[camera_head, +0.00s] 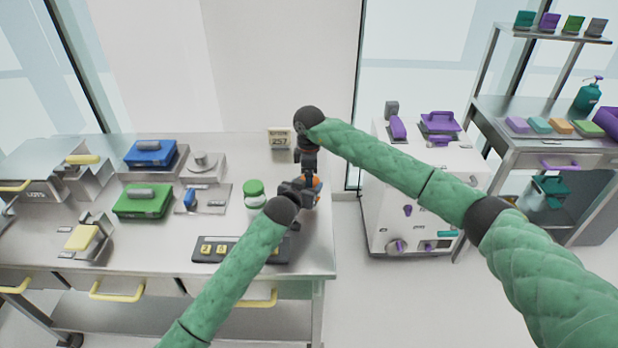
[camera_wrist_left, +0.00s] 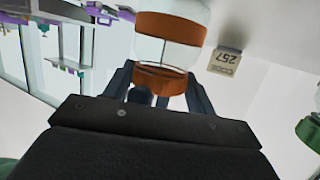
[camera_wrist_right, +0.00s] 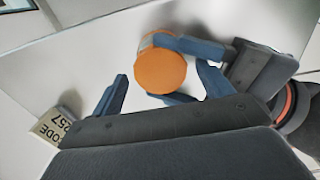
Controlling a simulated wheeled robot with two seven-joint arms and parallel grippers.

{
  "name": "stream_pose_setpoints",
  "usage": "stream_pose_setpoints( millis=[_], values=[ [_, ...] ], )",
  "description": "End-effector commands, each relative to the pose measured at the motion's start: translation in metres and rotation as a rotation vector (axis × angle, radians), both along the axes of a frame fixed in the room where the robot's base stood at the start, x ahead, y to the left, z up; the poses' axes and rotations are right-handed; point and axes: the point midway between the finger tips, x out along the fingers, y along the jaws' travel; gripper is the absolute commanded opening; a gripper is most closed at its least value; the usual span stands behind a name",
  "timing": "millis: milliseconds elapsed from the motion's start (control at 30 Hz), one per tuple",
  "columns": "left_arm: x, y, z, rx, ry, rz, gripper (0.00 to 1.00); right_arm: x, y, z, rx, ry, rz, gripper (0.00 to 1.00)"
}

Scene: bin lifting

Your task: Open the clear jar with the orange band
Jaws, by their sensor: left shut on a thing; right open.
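The clear jar with the orange band (camera_wrist_left: 165,52) is at the table's right side, with its orange lid (camera_wrist_right: 160,72) facing the right wrist camera. In the head view only a bit of its orange (camera_head: 317,183) shows beside the grippers. My left gripper (camera_head: 306,188) is shut on the jar, with a finger on either side in the left wrist view. My right gripper (camera_wrist_right: 165,88) is open at the lid. Its fingers stand apart on either side of the lid in the picture; contact is not visible. Whether the jar touches the table is hidden.
A green-lidded jar (camera_head: 253,190) stands left of my left gripper. A "CODE 257" sign (camera_head: 279,139) stands behind. A dark number panel (camera_head: 230,249) lies at the table's front. Blue (camera_head: 150,153) and green (camera_head: 142,201) boxes stand left. A white cabinet (camera_head: 400,215) stands right, beyond a floor gap.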

Motion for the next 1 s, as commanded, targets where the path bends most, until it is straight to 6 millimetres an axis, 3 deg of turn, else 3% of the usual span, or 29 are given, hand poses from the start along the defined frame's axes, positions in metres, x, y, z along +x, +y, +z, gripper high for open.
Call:
stream_pose_setpoints(
  millis=[300, 567, 600, 700, 1000],
  values=[
    [0.000, 0.000, 0.000, 0.000, 0.000, 0.000, 0.00, 0.000, 0.000, 0.035, 0.001, -0.001, 0.001, 0.79],
    [0.000, 0.000, 0.000, 0.000, 0.000, 0.000, 0.00, 0.000, 0.000, 0.038, 0.001, -0.001, 0.000, 0.79],
    [0.000, 0.000, 0.000, 0.000, 0.000, 0.000, 0.64, 0.000, 0.000, 0.038, 0.001, -0.001, 0.000, 0.79],
    [0.000, 0.000, 0.000, 0.000, 0.000, 0.000, 0.81, 0.000, 0.000, 0.038, 0.001, -0.001, 0.000, 0.79],
    [-0.001, 0.000, 0.000, 0.000, 0.000, 0.000, 0.81, 0.000, 0.000, 0.037, 0.001, -0.001, 0.000, 0.79]
  ],
)
